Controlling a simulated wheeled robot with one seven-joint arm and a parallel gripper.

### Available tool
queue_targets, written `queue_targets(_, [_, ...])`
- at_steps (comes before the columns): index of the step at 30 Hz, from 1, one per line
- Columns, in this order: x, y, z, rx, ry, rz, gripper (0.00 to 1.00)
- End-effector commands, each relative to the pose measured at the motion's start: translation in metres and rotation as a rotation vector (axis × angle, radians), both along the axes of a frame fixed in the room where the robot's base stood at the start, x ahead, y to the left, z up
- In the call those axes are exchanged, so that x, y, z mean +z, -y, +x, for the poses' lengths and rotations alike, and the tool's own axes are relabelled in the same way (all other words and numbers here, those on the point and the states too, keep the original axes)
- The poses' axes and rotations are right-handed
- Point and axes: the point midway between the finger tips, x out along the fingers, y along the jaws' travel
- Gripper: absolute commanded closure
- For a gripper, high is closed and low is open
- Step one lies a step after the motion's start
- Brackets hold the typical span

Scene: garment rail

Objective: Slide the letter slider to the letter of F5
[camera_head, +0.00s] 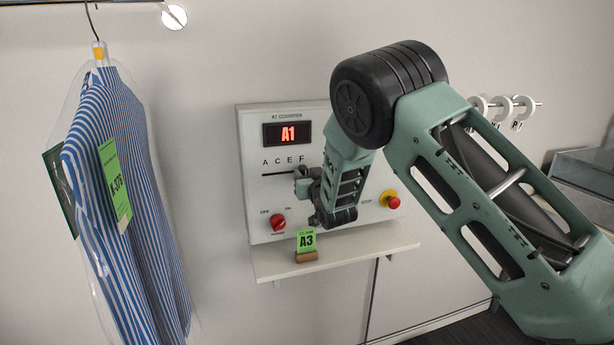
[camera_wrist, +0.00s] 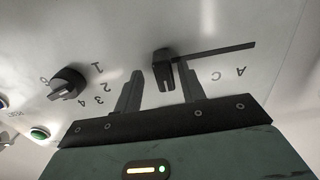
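The white panel (camera_head: 258,190) has a display (camera_head: 287,134) reading A1 and the letters A C E F above a dark slot (camera_head: 282,173). In the head view my gripper (camera_head: 303,183) covers the slot's right part and the slider knob. In the wrist view the picture is upside down. The black slider knob (camera_wrist: 163,70) stands at the left end of the visible slot (camera_wrist: 215,51), away from A and C. My gripper (camera_wrist: 160,74) is open, its two fingers on either side of the knob with gaps visible. The letters E and F are hidden there behind the right finger and gripper.
A number dial (camera_wrist: 68,83) and a green button (camera_wrist: 39,134) are left of the fingers. A red knob (camera_head: 278,222) and red stop button (camera_head: 393,202) sit lower on the panel. A green A3 tag (camera_head: 306,240) stands on the shelf (camera_head: 345,251). A bagged striped shirt (camera_head: 130,200) hangs left.

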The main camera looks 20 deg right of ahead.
Motion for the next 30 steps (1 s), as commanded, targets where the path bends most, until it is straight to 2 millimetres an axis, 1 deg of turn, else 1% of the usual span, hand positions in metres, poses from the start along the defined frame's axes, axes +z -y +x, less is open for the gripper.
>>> queue_targets(5, [-0.001,-0.001,-0.004,0.001,0.0,0.0,0.6])
queue_targets(8, [-0.002,-0.001,-0.014,0.001,0.0,0.001,0.6])
queue_targets(11, [-0.003,-0.001,-0.032,0.001,0.0,0.001,0.6])
queue_targets(21, [-0.004,-0.001,-0.112,0.002,0.0,0.002,0.6])
queue_targets(24, [-0.003,-0.001,-0.133,0.001,0.001,0.002,0.6])
queue_targets(27, [-0.003,0.0,-0.151,0.0,0.0,0.002,0.6])
queue_targets(30, [-0.001,0.0,-0.163,0.0,0.001,0.002,0.6])
